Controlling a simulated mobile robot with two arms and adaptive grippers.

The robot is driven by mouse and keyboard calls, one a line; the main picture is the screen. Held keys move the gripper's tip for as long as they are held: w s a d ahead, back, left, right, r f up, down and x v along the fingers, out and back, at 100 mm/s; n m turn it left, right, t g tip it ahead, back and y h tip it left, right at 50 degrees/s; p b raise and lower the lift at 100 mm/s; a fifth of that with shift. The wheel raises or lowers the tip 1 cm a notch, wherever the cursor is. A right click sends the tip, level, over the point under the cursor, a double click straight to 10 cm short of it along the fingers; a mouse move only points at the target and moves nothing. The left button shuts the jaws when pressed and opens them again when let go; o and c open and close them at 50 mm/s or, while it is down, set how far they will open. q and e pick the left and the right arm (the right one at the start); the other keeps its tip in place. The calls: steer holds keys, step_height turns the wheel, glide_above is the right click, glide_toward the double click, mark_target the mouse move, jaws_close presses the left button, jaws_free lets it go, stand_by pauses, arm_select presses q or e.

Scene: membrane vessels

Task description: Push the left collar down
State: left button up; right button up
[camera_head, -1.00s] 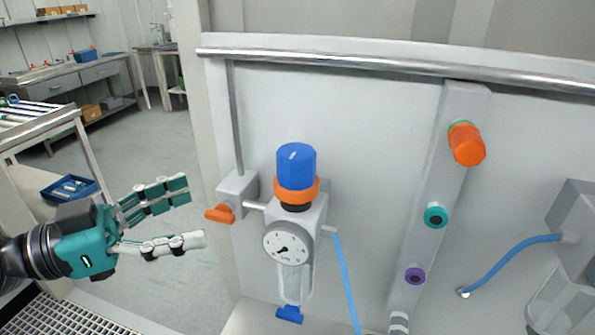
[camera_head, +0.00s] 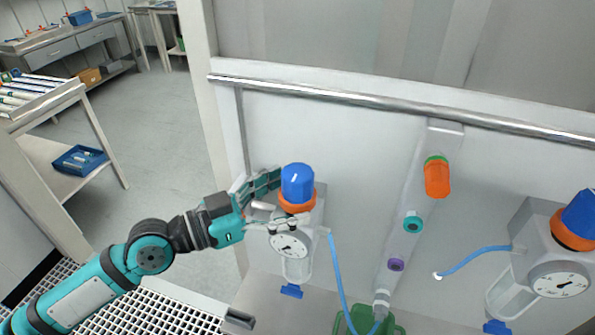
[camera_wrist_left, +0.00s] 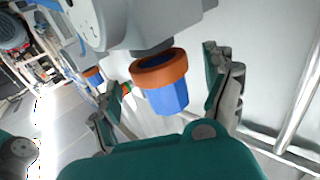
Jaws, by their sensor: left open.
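The left collar (camera_head: 297,201) is an orange ring under the blue knob (camera_head: 298,181) of the left regulator, above a round gauge (camera_head: 289,243). My left gripper (camera_head: 274,202) is open at the left regulator, with its fingers on either side of the knob and collar. In the left wrist view the collar (camera_wrist_left: 159,69) and knob (camera_wrist_left: 167,98) lie between the open fingers (camera_wrist_left: 168,98), which look apart from them. There the regulator appears upside down. My right gripper is not in view.
A second regulator with an orange collar (camera_head: 572,238) stands at the far right. Between them a panel bears an orange knob (camera_head: 437,179) and coloured ports. A metal rail (camera_head: 400,104) runs above. A blue hose (camera_head: 337,270) hangs beside the left regulator. A green container (camera_head: 369,321) stands below.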

arm_select(q)
steer(key=shift+p+x, duration=0.45)
steer(key=shift+x, duration=0.95)
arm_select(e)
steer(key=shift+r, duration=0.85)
arm_select(q)
steer(key=shift+c, duration=0.2)
